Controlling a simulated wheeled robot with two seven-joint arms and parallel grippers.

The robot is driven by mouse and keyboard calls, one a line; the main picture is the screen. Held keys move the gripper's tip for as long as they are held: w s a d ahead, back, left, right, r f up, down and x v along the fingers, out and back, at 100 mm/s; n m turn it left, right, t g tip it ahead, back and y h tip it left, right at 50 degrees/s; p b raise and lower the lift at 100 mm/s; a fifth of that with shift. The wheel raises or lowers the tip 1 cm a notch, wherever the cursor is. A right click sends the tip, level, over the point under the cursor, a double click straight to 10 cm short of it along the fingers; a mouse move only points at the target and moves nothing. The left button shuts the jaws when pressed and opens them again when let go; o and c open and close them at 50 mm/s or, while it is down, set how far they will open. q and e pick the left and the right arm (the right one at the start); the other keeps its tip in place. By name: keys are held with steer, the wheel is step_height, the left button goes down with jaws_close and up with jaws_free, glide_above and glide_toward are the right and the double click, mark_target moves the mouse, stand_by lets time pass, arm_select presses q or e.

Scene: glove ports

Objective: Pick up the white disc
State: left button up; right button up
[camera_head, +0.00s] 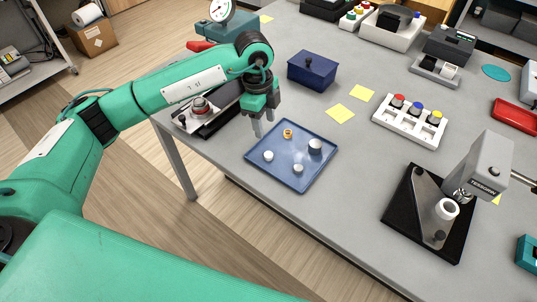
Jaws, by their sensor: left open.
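A blue tray (276,177) lies near the table's front left edge. On it stand two small pale pieces, one at the left (268,156) and one at the front (298,168); I cannot tell which one is the white disc. A larger grey-white cylinder (315,147) and a small gold ring-like piece (288,133) are also on the tray. My left gripper (264,125) points down above the tray's back left corner, open and empty, apart from the pieces. My right gripper is not in view.
A blue box with a black knob (311,72) stands behind the tray. A white rack with coloured caps (411,121) is to the right. A grey press on a black base (428,220) stands front right. Bare table lies between tray and press.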

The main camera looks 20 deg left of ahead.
arm_select(q)
steer(key=p, duration=0.2)
glide_above(268, 154)
steer(key=f, duration=0.6)
steer(key=shift+s+f, duration=0.2)
steer(key=shift+f, duration=0.15)
steer(key=shift+a+f, duration=0.1)
steer(key=shift+f, duration=0.45)
step_height(268, 154, down, 4)
steer(key=shift+w+r+p, duration=0.15)
steer(key=shift+r+p, duration=0.1)
steer(key=shift+p, duration=0.75)
steer(key=shift+f, duration=0.45)
steer(key=c, duration=1.1)
